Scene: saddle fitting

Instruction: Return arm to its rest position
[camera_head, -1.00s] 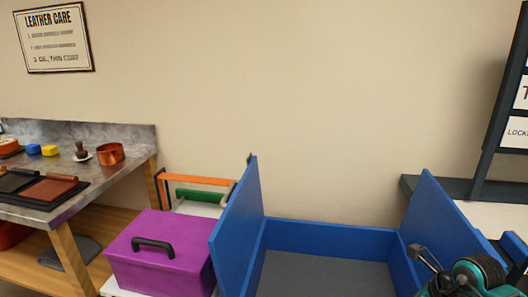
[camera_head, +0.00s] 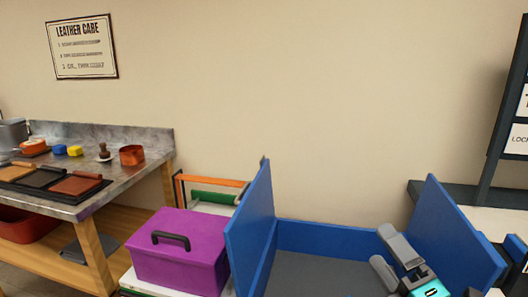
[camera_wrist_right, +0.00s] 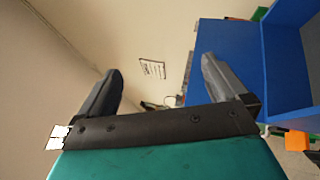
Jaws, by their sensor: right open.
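My right gripper (camera_head: 388,258) is at the lower right of the head view, in front of the blue-walled bin (camera_head: 335,238) and near its right wall. Its two grey fingers are apart with nothing between them. In the right wrist view the open fingers (camera_wrist_right: 160,85) also stand wide apart and empty, with wall and a small sign (camera_wrist_right: 152,68) beyond. The blue panel (camera_wrist_right: 228,60) shows behind the right-hand finger. My left gripper is not in the head view.
A purple box (camera_head: 182,250) with a black handle stands left of the bin. A workbench (camera_head: 150,160) at the left holds a copper pot (camera_head: 132,155) and leather pieces (camera_head: 75,185). A dark rack (camera_head: 500,110) stands at the right.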

